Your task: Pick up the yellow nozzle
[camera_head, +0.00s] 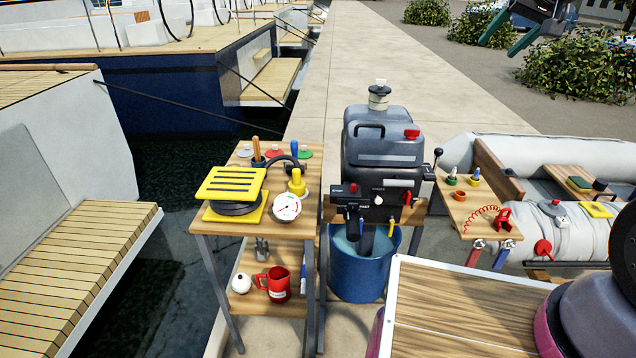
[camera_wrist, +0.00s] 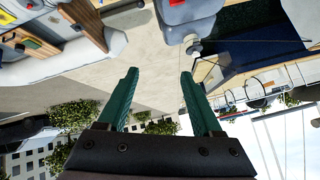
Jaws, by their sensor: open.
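A larger yellow fitting (camera_head: 297,184) with a black hose stands on the left wooden table; I cannot tell for certain which is the nozzle. My gripper (camera_head: 498,47) is at the top right, far from both. Its teal fingers are apart and empty in the wrist view (camera_wrist: 158,75). I cannot make out the nozzle there.
The left table (camera_head: 225,222) also holds a yellow slatted pump (camera_head: 232,185) and a gauge (camera_head: 287,207). A grey outboard motor (camera_head: 383,150) stands over a blue bucket (camera_head: 352,275) between table and shelf. A red coiled cord (camera_head: 482,214) lies by the shelf's front edge.

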